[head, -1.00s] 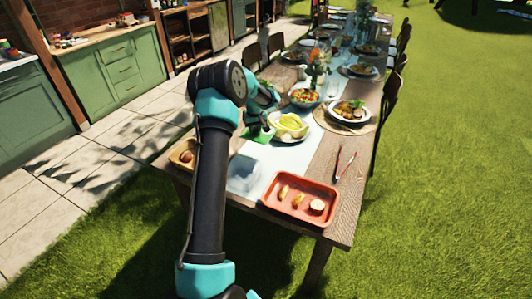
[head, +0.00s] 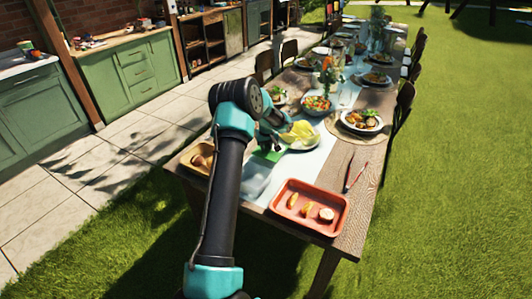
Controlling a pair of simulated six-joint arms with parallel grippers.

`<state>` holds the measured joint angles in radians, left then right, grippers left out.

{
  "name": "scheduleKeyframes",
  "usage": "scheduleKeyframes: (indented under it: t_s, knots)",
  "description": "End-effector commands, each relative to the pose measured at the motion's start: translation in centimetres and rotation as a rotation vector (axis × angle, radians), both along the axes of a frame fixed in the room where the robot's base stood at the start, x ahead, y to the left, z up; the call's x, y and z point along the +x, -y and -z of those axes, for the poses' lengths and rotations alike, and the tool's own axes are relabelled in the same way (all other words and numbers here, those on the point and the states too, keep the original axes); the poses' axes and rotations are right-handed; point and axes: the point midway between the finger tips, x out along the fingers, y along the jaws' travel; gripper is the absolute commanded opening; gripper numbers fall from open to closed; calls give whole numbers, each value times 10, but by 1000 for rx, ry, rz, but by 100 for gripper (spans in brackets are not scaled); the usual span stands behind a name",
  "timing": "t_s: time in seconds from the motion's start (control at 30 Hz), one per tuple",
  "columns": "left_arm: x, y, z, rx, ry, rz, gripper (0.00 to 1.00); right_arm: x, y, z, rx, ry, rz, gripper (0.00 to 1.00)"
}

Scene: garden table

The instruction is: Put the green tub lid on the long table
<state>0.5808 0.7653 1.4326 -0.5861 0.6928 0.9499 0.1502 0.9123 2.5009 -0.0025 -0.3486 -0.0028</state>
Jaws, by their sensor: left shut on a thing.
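The green tub lid (head: 268,154) shows as a flat green piece at the tip of my left gripper (head: 269,143), which is shut on it. The lid is over the left part of the long table (head: 353,165), just beside the white plate with yellow food (head: 301,135). I cannot tell whether it touches the tabletop. The fingers are small and partly hidden by my arm. A clear tub (head: 257,180) stands nearer on the table, partly behind my arm. My right gripper is not in view.
A red tray (head: 333,228) with food pieces is at the table's near end. Red tongs (head: 355,178) lie to its right. A wooden tray (head: 197,160) is at the left edge. Plates, bowls and glasses fill the far part; chairs line both sides.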

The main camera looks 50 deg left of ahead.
Motion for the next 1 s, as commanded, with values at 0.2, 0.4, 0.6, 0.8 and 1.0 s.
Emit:
scheduleKeyframes:
  t_s: [0.2,0.4,0.6,0.8,1.0]
  knots:
    - [0,0,27,-2,-2,1,0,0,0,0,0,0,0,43]
    - [0,0,36,0,-1,0,0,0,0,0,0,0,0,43]
    - [0,0,36,0,-1,0,0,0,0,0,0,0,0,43]
    - [0,0,39,0,-1,0,33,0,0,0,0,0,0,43]
    - [0,0,38,0,-1,0,50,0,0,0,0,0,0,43]
